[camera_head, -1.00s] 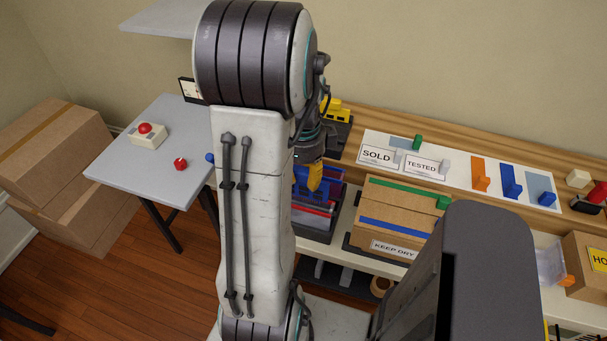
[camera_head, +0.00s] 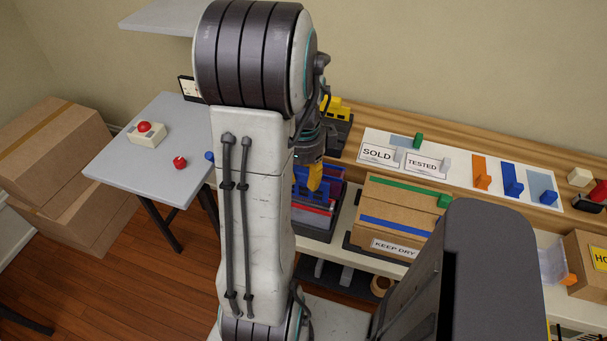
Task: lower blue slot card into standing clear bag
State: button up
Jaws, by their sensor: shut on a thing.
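My gripper (camera_head: 315,178) shows as a yellow fingertip just right of my arm, low over a dark tray (camera_head: 314,229). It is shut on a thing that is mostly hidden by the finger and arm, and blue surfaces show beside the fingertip. I cannot tell where the held card ends and the tray's contents begin. Blue and red upright pieces stand in the tray. I cannot make out a clear bag there. A translucent, clear-walled thing (camera_head: 552,262) stands at the far right beside an orange piece.
A cardboard box (camera_head: 397,207) with green and blue strips stands right of the tray. A white board (camera_head: 455,172) behind it carries SOLD and TESTED labels and orange and blue cards with knobs.

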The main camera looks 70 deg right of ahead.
aim_at(303, 197)
jog(key=shift+f+b, duration=3.55)
jog(key=shift+f, duration=0.6)
jog(key=o, duration=1)
jog(key=shift+c, duration=0.2)
jog(key=shift+r, duration=0.2)
jog(key=shift+r+p, duration=2.85)
jog(key=shift+r, duration=0.5)
